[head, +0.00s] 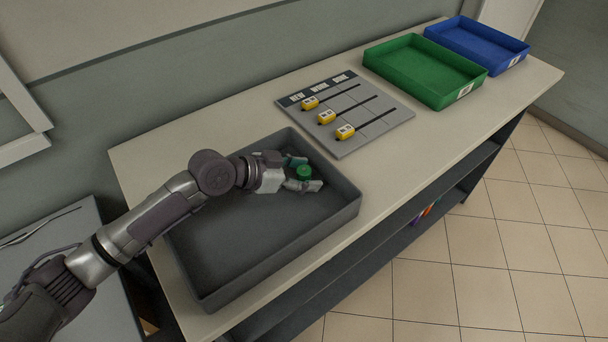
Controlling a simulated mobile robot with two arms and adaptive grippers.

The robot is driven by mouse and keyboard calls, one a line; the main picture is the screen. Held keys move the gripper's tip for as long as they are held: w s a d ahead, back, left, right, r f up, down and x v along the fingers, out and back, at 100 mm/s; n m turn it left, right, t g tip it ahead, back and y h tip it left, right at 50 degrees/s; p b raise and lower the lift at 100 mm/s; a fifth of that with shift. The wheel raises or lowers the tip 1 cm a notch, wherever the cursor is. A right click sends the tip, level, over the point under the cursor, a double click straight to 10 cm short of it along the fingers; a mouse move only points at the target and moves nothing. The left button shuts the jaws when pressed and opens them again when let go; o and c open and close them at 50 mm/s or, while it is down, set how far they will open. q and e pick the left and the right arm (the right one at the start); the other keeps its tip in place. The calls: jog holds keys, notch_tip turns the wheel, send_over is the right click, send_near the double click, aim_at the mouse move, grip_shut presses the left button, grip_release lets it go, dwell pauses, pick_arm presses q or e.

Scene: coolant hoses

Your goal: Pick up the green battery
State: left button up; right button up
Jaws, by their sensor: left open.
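The green battery (304,172) is in the far right part of the dark grey bin (222,278). Only its round green top shows clearly. My left gripper (305,173) reaches into the bin from the left. Its fingers are open, one on the far side of the battery and one on the near side. I cannot tell whether either finger touches it. My right gripper is not in view.
A grey board (372,136) with several slots and yellow tagged pieces lies right of the bin. A green tray (424,70) and a blue tray (476,42) stand farther right. The bench top (400,177) between bin and board is clear.

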pick_arm(q)
jog(key=c, duration=1.1)
grip_shut()
jog(key=shift+r, duration=0.1)
